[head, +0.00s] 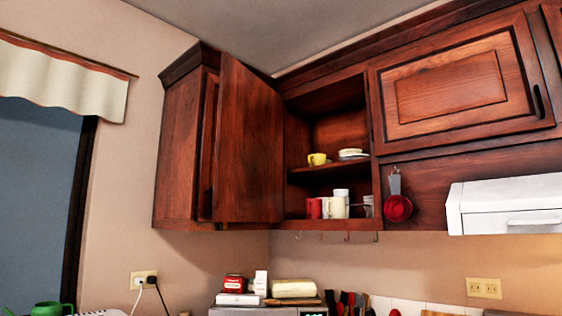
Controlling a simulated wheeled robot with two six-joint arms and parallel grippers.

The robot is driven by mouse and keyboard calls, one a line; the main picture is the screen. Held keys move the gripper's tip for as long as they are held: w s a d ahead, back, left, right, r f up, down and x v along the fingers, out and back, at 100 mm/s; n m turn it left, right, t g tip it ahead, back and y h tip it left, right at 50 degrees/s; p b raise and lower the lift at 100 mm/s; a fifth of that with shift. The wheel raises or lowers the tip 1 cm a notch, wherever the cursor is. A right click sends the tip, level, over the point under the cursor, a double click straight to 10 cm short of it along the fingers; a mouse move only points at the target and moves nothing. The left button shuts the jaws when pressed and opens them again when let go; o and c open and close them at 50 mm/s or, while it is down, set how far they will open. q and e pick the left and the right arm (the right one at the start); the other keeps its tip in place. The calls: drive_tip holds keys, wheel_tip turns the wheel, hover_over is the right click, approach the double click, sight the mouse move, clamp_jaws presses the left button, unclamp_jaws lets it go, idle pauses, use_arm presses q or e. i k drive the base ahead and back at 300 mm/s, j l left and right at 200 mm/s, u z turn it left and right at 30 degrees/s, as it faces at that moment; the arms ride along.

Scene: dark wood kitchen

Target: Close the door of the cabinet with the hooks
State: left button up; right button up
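A dark wood wall cabinet (295,225) hangs in the corner, with several small hooks along its underside. A hook (347,237) shows below its bottom edge. Its door (250,145) stands wide open, swung out to the left, and covers part of the neighbouring cabinet. Inside, a yellow cup (317,159) and stacked plates (352,153) sit on the middle shelf. A red mug (314,208) and a white mug (334,207) stand on the bottom. Neither of my grippers is in view.
Another cabinet with a closed door (461,88) is at the right, above a white range hood (507,203). A red measuring cup (398,208) hangs beside the open cabinet. Below are boxes on an appliance (262,311). The space before the opening looks clear.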

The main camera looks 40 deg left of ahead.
sight(248, 187)
drive_tip(key=u, duration=1.05)
drive_tip(key=k+j+z, duration=0.1)
drive_tip(key=j+z, duration=0.2)
drive_tip(key=j, duration=0.2)
